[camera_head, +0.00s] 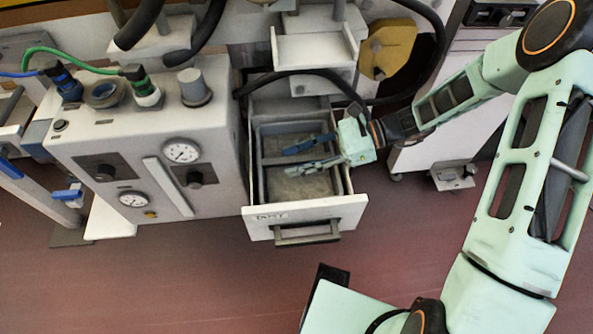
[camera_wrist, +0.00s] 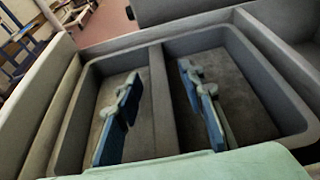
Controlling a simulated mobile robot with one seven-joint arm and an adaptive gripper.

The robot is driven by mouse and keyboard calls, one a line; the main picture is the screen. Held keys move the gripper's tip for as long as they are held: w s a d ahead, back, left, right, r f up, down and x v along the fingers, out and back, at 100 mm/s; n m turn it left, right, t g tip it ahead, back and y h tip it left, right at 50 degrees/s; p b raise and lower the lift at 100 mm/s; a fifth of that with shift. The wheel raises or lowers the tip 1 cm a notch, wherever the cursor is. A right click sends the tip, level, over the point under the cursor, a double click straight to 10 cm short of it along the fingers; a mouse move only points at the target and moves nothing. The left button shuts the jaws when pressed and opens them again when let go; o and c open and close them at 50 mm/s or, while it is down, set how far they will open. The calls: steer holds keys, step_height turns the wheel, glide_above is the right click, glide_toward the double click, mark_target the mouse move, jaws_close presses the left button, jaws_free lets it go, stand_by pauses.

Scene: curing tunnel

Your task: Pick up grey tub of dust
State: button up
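The grey tub (camera_head: 262,160) sits inside a pulled-out white drawer (camera_head: 340,208) with a lettered front. A bar (camera_wrist: 161,100) crosses the middle of the tub, with a compartment on each side. Grey dust (camera_head: 305,187) covers the tub's floor. My gripper (camera_head: 288,162) reaches in from the right over the tub. Its blue and grey fingers are apart. In the wrist view my gripper (camera_wrist: 158,80) has one finger on each side of the bar, with visible gaps to it. I cannot tell how deep the fingertips are.
The drawer handle (camera_head: 306,238) faces the open red floor (camera_head: 190,285). A cabinet with gauges (camera_head: 181,151) and hoses stands close at the left. A white shelf (camera_head: 313,50) hangs above the drawer's back. A black hose (camera_head: 300,73) arches behind the tub.

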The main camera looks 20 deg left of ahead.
jaws_close()
stand_by(0.5)
